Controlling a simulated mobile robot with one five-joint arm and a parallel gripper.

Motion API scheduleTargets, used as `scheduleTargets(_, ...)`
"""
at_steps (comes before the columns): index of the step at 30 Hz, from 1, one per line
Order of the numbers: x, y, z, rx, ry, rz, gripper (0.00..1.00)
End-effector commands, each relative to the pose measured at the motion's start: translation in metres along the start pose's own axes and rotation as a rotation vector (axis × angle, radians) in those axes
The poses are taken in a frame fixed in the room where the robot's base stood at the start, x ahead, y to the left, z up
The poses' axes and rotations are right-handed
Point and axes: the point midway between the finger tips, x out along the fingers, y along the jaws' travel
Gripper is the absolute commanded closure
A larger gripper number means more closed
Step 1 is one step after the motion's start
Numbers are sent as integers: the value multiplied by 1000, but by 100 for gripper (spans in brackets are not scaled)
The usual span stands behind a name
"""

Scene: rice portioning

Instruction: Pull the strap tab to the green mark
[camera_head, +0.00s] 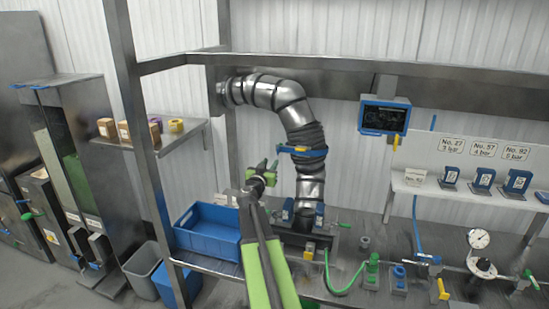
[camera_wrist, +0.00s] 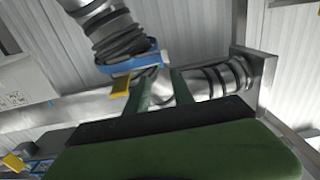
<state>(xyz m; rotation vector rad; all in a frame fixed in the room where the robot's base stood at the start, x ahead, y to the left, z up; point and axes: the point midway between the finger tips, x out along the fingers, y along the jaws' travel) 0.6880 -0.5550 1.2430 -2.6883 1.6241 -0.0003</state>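A blue strap (camera_head: 314,154) circles the dark ribbed sleeve of the silver duct. A small yellow tab (camera_head: 301,149) shows on its front. A small green patch (camera_head: 279,149) shows at the strap's left end; I cannot tell whether it is the green mark. My gripper (camera_head: 262,167) is raised left of and a little below the strap. In the wrist view, the green fingers of my gripper (camera_wrist: 160,76) stand apart with nothing held between them. The strap (camera_wrist: 136,65) is just beyond the left finger, and the yellow tab (camera_wrist: 121,87) hangs left of that finger.
The duct (camera_head: 310,188) runs down to a dark base on the bench. A blue bin (camera_head: 208,240) stands lower left of my gripper. A blue-framed screen (camera_head: 384,117) hangs at the right. A gauge (camera_head: 479,239) and fittings stand on the right bench. A steel post (camera_head: 140,130) stands left.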

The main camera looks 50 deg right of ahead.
Motion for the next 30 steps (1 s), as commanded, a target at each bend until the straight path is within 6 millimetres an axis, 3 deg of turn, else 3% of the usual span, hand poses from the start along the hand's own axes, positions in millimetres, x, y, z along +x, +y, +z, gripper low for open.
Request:
scheduleTargets(1,-18,2,0,0,0,-2,71)
scheduleTargets(3,-33,1,0,0,0,-2,71)
scheduleTargets(7,-53,0,0,0,0,-2,71)
scheduleTargets(22,-67,-5,6,-3,-19,7,71)
scheduleTargets(26,-108,-28,49,-58,-182,49,71)
scheduleTargets(29,-181,-64,120,-188,-476,28,71)
scheduleTargets(30,-221,-81,152,-264,-620,-20,71)
